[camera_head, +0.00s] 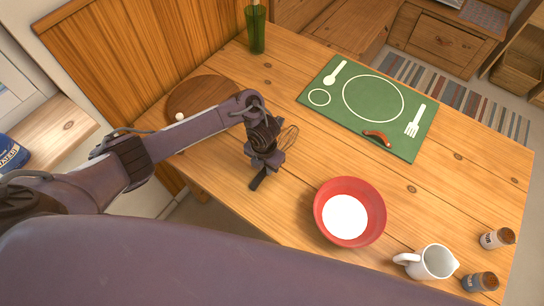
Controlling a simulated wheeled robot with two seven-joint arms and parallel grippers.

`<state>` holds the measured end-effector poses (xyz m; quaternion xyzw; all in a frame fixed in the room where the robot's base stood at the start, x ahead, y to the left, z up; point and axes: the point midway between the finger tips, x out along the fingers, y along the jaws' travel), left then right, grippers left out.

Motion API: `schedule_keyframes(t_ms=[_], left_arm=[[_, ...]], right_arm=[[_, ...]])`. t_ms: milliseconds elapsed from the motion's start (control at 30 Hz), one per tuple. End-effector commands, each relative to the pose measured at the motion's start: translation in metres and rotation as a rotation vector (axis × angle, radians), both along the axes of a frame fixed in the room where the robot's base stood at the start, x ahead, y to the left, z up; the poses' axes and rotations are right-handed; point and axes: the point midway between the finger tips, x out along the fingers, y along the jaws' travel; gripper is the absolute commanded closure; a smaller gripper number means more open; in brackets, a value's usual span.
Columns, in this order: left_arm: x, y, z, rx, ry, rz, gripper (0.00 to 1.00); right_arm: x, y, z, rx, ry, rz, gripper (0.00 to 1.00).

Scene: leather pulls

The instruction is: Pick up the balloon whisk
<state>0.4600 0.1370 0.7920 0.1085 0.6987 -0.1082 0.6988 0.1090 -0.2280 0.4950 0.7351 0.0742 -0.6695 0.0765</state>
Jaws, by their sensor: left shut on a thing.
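The balloon whisk (288,138) shows as a small loop of wires at the right side of my left gripper (267,166), above the wooden table. The left gripper is shut on the whisk. I cannot tell whether the whisk touches the table. My right gripper is not in view.
A red bowl with white contents (322,222) stands right of the gripper. A white jug (436,262) and two jars (497,238) are at lower right. A green placemat (322,88) bears a sausage-like item (377,138).

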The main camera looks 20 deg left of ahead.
Motion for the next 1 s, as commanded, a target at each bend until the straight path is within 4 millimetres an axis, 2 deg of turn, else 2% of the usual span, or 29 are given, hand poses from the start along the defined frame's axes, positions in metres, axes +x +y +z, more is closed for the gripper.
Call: schedule_keyframes(t_ms=[167,267,433,500,700,833,1000], left_arm=[[0.001,0.000,0.011,-0.002,-0.002,-0.001,1.00],[0.002,0.000,0.024,-0.001,-0.004,-0.001,1.00],[0.003,0.000,0.068,0.000,-0.007,-0.003,1.00],[0.003,0.002,0.098,0.004,-0.008,-0.003,1.00],[0.003,0.001,0.153,0.004,-0.008,-0.003,1.00],[0.002,0.001,0.176,0.002,-0.005,-0.002,1.00],[0.001,0.000,0.193,0.000,-0.002,-0.001,1.00]], right_arm=[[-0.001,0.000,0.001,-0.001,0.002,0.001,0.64],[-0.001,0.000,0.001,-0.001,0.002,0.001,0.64],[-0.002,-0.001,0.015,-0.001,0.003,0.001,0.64],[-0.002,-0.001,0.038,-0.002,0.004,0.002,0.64],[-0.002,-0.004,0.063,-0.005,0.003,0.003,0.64],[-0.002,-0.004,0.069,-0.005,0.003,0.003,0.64],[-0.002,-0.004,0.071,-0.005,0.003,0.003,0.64]])
